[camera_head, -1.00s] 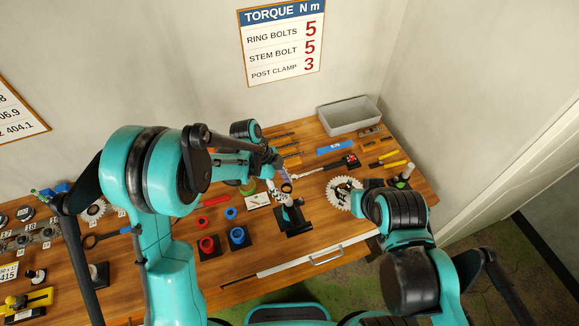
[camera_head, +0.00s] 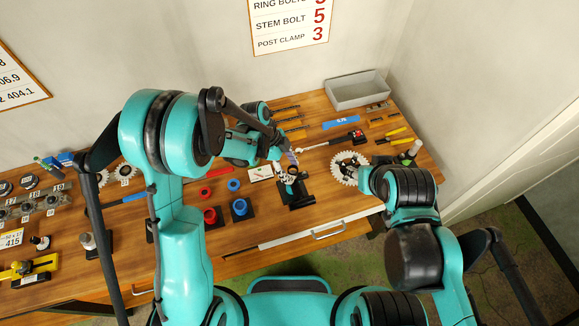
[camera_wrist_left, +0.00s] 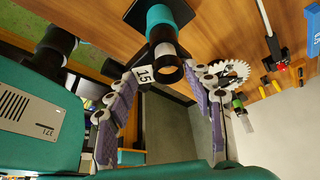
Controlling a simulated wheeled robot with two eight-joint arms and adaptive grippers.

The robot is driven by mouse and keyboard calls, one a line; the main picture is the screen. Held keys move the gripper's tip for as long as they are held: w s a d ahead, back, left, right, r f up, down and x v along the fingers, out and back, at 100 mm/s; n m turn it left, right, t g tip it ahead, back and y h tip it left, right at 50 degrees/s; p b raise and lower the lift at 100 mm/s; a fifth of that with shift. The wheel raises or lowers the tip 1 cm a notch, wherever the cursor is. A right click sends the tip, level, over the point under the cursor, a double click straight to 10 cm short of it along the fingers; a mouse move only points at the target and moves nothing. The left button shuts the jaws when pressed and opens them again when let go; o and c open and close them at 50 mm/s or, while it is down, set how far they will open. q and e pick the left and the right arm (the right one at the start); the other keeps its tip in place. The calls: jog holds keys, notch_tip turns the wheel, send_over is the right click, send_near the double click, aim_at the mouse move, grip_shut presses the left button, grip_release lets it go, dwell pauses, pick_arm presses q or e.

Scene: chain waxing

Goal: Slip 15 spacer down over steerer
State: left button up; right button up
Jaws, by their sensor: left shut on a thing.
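My left gripper (camera_wrist_left: 166,78) has purple-padded fingers on both sides of a dark spacer ring (camera_wrist_left: 168,75). It is shut on the ring, and a white tag marked 15 (camera_wrist_left: 143,74) sits beside it. The steerer (camera_wrist_left: 162,35) has a teal band and stands on a black base behind the ring in the left wrist view. In the head view the left gripper (camera_head: 287,160) is above the steerer stand (camera_head: 297,194), with the ring (camera_head: 293,170) close to its top. I cannot tell whether the ring encircles the steerer. My right gripper is hidden behind its arm.
A red ring (camera_head: 210,215) and a blue ring (camera_head: 239,207) stand on black bases left of the steerer. A white chainring (camera_head: 347,168) lies to its right. A grey bin (camera_head: 358,91) is at the back right. Bare wood lies left of the drawer handle.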

pick_arm(q)
jog(key=shift+f+b, duration=0.15)
jog(key=shift+b, duration=0.5)
dwell(1.4)
jog(key=shift+f+b, duration=0.55)
jog(key=shift+b, duration=0.2)
dwell(0.4)
jog(key=o, duration=0.9)
jog(key=shift+c, duration=0.2)
jog(key=v, duration=1.2)
